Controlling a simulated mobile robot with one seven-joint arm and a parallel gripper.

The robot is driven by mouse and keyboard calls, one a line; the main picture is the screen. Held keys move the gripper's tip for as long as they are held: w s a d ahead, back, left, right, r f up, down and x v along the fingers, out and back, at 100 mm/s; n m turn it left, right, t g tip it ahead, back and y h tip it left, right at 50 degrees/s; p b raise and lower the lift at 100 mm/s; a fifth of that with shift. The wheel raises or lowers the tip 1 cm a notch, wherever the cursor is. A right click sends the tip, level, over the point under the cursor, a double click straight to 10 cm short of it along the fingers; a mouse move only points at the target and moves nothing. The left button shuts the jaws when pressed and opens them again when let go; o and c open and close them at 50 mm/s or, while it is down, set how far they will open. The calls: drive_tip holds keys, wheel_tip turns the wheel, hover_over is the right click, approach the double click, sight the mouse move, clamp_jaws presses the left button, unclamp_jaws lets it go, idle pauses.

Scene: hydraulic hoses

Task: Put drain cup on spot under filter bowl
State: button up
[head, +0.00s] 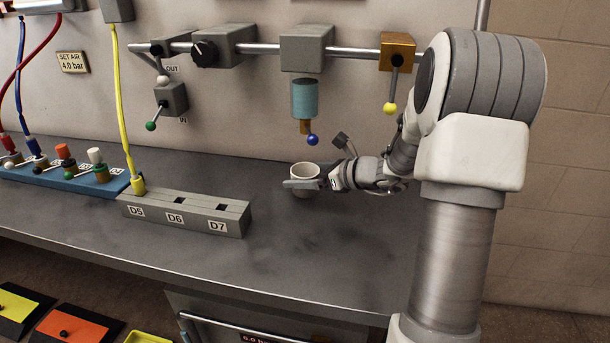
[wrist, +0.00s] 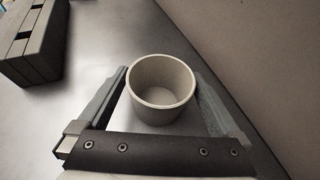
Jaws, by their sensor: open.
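The drain cup (head: 305,171) is a small, pale, open-topped cup, upright and empty, on the grey bench below the filter bowl (head: 305,98). The bowl is a teal cylinder with a brass end and a blue-knobbed lever under its grey block. My gripper (head: 300,184) is low at the bench, reaching in from the right. In the wrist view the cup (wrist: 161,90) stands between the two fingers of my gripper (wrist: 160,80), one on each side. The fingers are apart; whether either touches the cup I cannot tell. I cannot make out a marked spot under the bowl.
A grey block labelled D5, D6, D7 (head: 185,212) lies left of the cup, with a yellow hose plugged into it. The wall and pipe (head: 262,48) with valves are behind. A yellow-knobbed lever (head: 391,107) hangs near my arm. The bench front is clear.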

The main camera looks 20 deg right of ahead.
drive_tip(key=p+v, duration=0.2)
drive_tip(key=v, duration=1)
